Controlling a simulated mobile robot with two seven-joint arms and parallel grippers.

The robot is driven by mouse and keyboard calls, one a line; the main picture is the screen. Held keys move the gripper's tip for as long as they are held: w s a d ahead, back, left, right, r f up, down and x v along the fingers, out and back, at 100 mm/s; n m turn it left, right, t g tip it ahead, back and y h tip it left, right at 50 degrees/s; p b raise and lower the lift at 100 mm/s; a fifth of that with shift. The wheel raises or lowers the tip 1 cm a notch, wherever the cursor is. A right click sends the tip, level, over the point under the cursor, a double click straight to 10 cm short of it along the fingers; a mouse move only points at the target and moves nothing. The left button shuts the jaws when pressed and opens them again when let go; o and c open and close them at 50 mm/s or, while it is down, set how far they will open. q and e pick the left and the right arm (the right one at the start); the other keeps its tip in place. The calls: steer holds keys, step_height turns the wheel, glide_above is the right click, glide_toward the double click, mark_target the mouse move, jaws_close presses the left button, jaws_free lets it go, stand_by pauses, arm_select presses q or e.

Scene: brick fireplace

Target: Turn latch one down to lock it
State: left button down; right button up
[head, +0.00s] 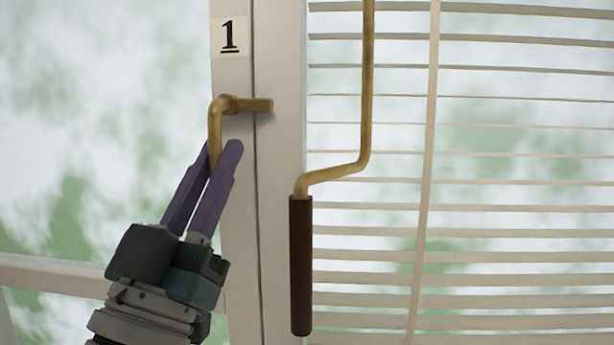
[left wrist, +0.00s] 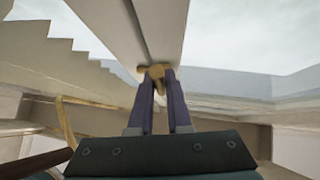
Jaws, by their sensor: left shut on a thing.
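Latch one (head: 214,120) is a brass handle on the white window frame, just below a label with a black 1. Its grip part hangs downward, and a short brass bar (head: 252,105) points right across the gap between the two frame posts. My left gripper (head: 222,152) comes from below, with its purple fingers shut on the lower part of the handle. The fingertips hide the handle's lower end. In the left wrist view, the brass latch (left wrist: 157,72) shows between the fingertips. My right gripper is in neither view.
A brass crank with a dark brown grip (head: 301,265) hangs close to the right of my left gripper, in front of white blinds (head: 520,210). The number label (head: 231,37) is above the latch. Frosted glass fills the left side.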

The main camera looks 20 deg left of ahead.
arm_select(q)
steer(key=shift+d+n+y, duration=0.1)
steer(key=shift+n+y, duration=0.4)
steer(key=c, duration=0.9)
jaws_free()
steer(key=shift+o, duration=0.2)
steer(key=b+v, duration=0.4)
steer(key=v, duration=0.6)
